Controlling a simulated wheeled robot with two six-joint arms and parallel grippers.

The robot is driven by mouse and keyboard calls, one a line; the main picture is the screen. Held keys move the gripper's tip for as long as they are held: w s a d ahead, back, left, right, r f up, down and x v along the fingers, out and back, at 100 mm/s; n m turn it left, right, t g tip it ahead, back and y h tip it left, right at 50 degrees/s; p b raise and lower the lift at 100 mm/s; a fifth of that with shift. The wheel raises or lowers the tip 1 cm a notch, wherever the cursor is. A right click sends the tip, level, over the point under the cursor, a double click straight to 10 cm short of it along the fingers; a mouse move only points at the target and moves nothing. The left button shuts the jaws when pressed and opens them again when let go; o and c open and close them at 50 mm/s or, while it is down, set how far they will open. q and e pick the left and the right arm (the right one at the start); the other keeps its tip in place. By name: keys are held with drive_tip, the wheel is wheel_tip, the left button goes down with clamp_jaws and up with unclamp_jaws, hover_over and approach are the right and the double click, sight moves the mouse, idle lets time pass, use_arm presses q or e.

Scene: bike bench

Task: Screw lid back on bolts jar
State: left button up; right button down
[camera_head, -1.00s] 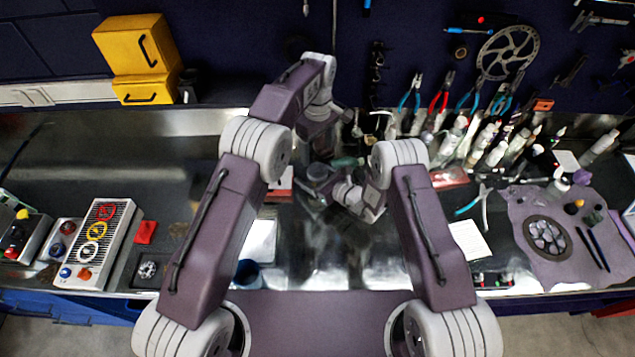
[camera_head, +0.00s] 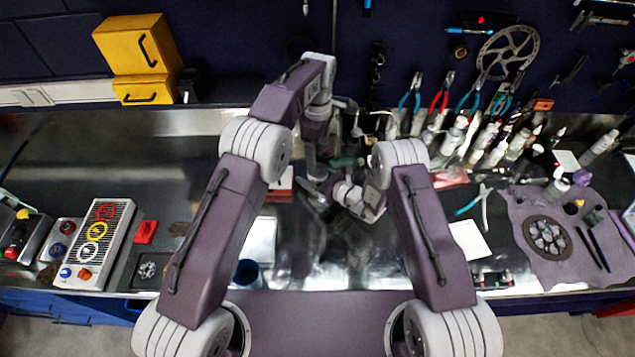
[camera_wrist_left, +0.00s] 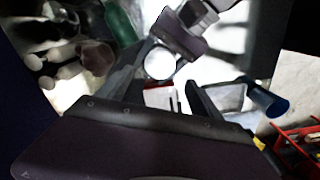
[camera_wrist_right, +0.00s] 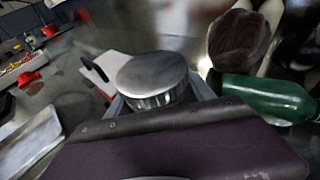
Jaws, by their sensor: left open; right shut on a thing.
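A round silver metal lid (camera_wrist_right: 152,75) with a shiny rim sits between the fingers of my right gripper (camera_wrist_right: 158,100) in the right wrist view. What lies below the rim is hidden by the gripper, so I cannot tell how the lid sits on the jar. In the left wrist view it is a bright disc (camera_wrist_left: 159,63). My left gripper (camera_wrist_left: 168,78) is open, its fingers apart, with the disc near its left fingertip. In the head view my left gripper (camera_head: 312,165) points down beside my right gripper (camera_head: 338,187), which is shut. The jar is not clear there.
A green bottle-like thing (camera_wrist_right: 265,98) lies beside my right gripper. A blue cup (camera_head: 247,273) stands near the front edge. A purple mat (camera_head: 540,205) with parts lies far right; a switch panel (camera_head: 95,245) is left.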

sight(317, 170)
use_arm(q)
drive_tip(key=shift+f, duration=0.1)
wheel_tip(317, 170, down, 8)
drive_tip(key=shift+r, duration=0.1)
idle(0.3)
drive_tip(key=shift+c, duration=0.3)
drive_tip(key=c, duration=1.4)
drive_tip(key=m, duration=0.7)
drive_tip(key=shift+m, duration=0.3)
drive_tip(key=m, duration=0.5)
drive_tip(key=shift+m, duration=0.3)
